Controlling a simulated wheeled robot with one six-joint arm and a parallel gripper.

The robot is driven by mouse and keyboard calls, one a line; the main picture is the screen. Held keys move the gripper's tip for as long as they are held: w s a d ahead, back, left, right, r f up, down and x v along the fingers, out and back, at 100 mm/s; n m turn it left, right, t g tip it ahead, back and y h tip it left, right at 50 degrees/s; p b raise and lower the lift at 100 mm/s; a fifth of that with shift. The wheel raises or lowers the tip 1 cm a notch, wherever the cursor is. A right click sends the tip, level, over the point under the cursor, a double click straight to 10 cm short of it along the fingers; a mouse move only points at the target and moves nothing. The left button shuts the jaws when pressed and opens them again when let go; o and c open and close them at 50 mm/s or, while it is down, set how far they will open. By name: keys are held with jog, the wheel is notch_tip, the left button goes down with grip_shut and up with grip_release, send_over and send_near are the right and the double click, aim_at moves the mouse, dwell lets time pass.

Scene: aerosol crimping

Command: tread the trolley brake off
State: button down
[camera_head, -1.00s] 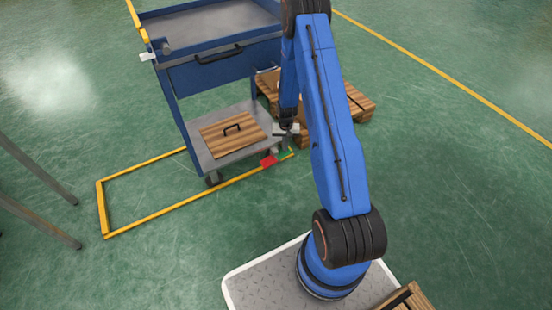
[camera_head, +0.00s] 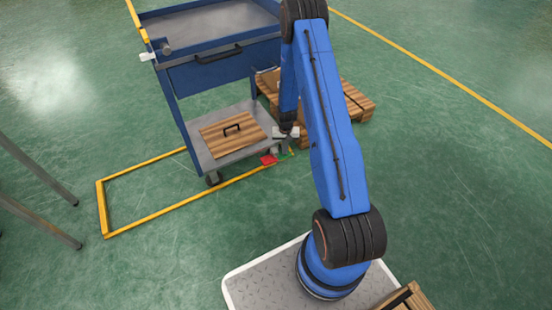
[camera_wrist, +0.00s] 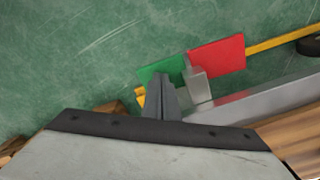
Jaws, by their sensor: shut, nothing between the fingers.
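The blue trolley (camera_head: 222,76) stands at the upper left, with a grey lower shelf. Its brake shows as a red pedal (camera_head: 268,160) and a green pedal (camera_head: 291,154) low at the near right corner. In the wrist view the red pedal (camera_wrist: 218,57) lies right of the green pedal (camera_wrist: 160,69), side by side. My gripper (camera_head: 284,146) is shut and empty, pointing down by the pedals. In the wrist view my gripper (camera_wrist: 177,82) covers part of the green pedal; I cannot tell whether it touches it.
A wooden board with a black handle (camera_head: 225,140) lies on the trolley's lower shelf. A wooden pallet (camera_head: 352,104) is behind my arm. Yellow floor lines (camera_head: 150,217) mark a bay around the trolley. Grey legs (camera_head: 40,222) stand at the left. Floor at the right is clear.

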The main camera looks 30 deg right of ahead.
jog(key=shift+r, duration=0.1)
notch_tip(320, 180, up, 8)
dwell(1.3)
jog(key=shift+s, duration=0.1)
dwell(0.4)
